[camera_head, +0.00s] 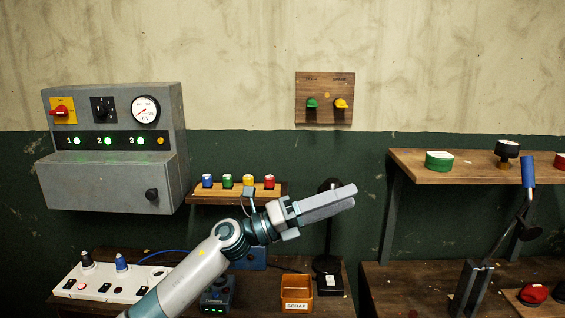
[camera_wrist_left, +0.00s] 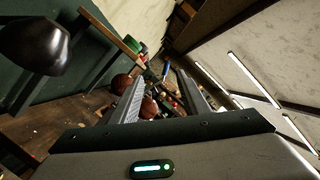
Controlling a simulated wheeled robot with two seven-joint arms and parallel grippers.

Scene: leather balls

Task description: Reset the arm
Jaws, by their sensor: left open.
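My left arm comes in from the bottom left in the head view. Its gripper (camera_head: 350,197) points right, in front of the dark green wall and above the workbench. In the left wrist view the two fingers (camera_wrist_left: 160,92) stand apart with nothing held between them. Reddish-brown balls (camera_wrist_left: 150,106) show farther off, beyond and between the fingers. My right gripper is in neither view.
A grey control box (camera_head: 110,150) hangs on the wall at left. A shelf of coloured pegs (camera_head: 238,190) is behind the arm. The SCRAP box (camera_head: 296,292) and black lamp (camera_head: 328,265) stand below the gripper. A wooden shelf (camera_head: 470,168) and blue-handled lever (camera_head: 527,172) are at right.

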